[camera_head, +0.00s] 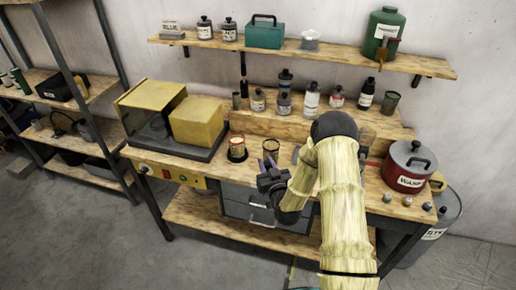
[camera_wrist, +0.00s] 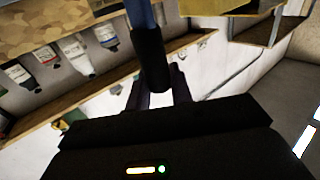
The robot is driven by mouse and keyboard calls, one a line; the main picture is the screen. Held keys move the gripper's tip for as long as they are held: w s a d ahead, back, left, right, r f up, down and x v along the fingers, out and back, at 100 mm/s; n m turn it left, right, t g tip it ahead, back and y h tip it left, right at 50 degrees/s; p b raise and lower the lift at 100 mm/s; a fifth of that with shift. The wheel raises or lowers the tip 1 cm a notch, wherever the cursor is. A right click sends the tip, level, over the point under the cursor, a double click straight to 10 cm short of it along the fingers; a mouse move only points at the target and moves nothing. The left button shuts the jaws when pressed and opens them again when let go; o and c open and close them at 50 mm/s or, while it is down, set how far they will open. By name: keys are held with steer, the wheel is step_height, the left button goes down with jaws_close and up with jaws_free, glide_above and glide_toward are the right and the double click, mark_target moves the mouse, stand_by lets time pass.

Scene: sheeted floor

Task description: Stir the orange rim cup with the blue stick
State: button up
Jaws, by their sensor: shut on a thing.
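A small cup with an orange-red rim (camera_head: 237,142) stands upright on the workbench, just right of the yellow box. Its inside is too small to make out. My gripper (camera_head: 269,166) is over the front of the bench, to the right of that cup and apart from it. In the wrist view my gripper (camera_wrist: 160,92) is shut on the black handle (camera_wrist: 151,62) of the blue stick (camera_wrist: 141,14). The stick's far end is out of the wrist view, and I cannot make the stick out clearly in the head view.
A yellow box machine (camera_head: 197,122) stands left of the cup. A second small cup (camera_head: 270,146) stands close behind my gripper. Several bottles (camera_head: 311,99) line the raised back ledge. A red lidded pot (camera_head: 408,167) stands at the right, with small knobs near the bench's front edge.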

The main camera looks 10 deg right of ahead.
steer(key=s+d+f+m+h+b, duration=0.1)
steer(key=s+d+f+h, duration=0.2)
steer(key=f, duration=0.9)
steer(key=shift+s+d+f+m, duration=0.35)
steer(key=shift+s+d, duration=0.35)
steer(key=shift+s, duration=0.4)
